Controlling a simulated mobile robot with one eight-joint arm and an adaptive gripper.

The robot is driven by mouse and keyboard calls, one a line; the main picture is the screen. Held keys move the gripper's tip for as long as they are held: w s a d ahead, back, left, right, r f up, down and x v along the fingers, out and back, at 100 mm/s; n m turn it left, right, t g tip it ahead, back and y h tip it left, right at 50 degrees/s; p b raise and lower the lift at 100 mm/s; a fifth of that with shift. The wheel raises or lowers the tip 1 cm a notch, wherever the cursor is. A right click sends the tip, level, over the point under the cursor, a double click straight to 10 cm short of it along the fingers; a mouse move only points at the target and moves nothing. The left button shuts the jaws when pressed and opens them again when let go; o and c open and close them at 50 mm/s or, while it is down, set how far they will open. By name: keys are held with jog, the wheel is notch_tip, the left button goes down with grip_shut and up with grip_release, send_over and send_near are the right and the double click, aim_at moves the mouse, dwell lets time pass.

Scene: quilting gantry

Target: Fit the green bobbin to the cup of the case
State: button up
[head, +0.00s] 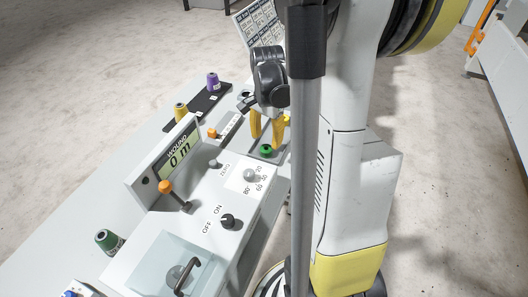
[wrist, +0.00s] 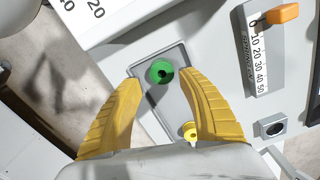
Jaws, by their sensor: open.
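The green bobbin (head: 266,151) lies in a shallow grey tray on the machine, below my gripper (head: 266,139). In the wrist view the green bobbin (wrist: 161,72) shows from above with a dark centre hole, near the far end of the tray (wrist: 146,98). My gripper (wrist: 160,79) is open, its two yellow fingers apart, with the green bobbin in line with the gap between the tips. Nothing is held. A yellow bobbin (wrist: 190,131) sits at the tray's near end, partly beside the right finger. I cannot clearly make out the case's cup in either view.
A slider with an orange knob (wrist: 284,13) and a square fitting with a round centre (wrist: 271,127) lie right of the tray. In the head view, a counter display (head: 180,155), a lever (head: 167,187), a black dial (head: 228,221) and a clear-lidded box (head: 160,262) stand nearby.

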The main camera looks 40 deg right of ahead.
aim_at(266, 149)
jog(key=f+b, duration=0.1)
jog(key=f, duration=0.1)
jog(key=f+b, duration=0.2)
jog(key=f, duration=0.1)
jog(key=shift+w+d+f, duration=0.15)
jog(key=shift+w+f, duration=0.05)
jog(key=shift+f, duration=0.15)
jog(key=shift+r, duration=0.1)
jog(key=c, duration=0.6)
